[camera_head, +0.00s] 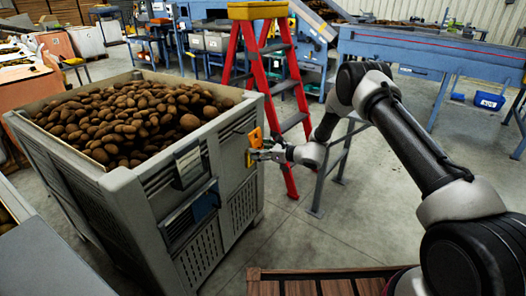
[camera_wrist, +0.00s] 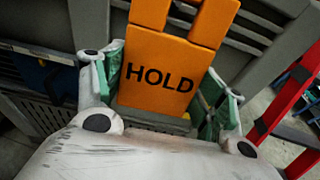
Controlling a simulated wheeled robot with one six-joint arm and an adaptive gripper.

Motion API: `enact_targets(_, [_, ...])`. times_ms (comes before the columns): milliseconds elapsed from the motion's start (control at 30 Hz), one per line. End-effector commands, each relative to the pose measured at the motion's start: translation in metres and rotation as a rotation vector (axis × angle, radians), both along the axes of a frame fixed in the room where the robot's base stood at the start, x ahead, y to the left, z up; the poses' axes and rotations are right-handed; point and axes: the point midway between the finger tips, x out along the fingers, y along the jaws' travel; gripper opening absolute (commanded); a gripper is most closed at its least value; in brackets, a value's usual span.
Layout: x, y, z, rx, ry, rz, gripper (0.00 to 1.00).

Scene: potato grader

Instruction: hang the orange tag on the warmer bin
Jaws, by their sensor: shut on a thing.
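The orange tag (camera_wrist: 158,75) reads "HOLD" in the wrist view and stands upright between my fingers. In the head view the orange tag (camera_head: 255,138) is against the side wall of a large grey bin (camera_head: 135,185) full of potatoes, near its right corner. My gripper (camera_head: 260,154) is shut on the tag's lower part, and its green-padded fingers (camera_wrist: 168,105) are on both sides of it. Two prongs rise from the tag's top; whether they hook over anything is cut off in the wrist view. No reading of the bin's temperature is visible.
A red stepladder (camera_head: 290,90) with an orange top stands just behind my gripper. A dark blue tag-like piece (camera_head: 204,203) and a grey panel (camera_head: 188,163) are on the bin's front wall. A blue conveyor (camera_head: 430,48) runs behind my arm. Concrete floor is open right of the bin.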

Motion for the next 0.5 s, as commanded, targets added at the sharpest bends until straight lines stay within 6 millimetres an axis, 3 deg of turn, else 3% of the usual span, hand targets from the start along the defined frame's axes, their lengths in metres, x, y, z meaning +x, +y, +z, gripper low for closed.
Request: enact_targets(500, [0.017, 0.03, -0.003, 0.001, 0.0, 0.001, 0.43])
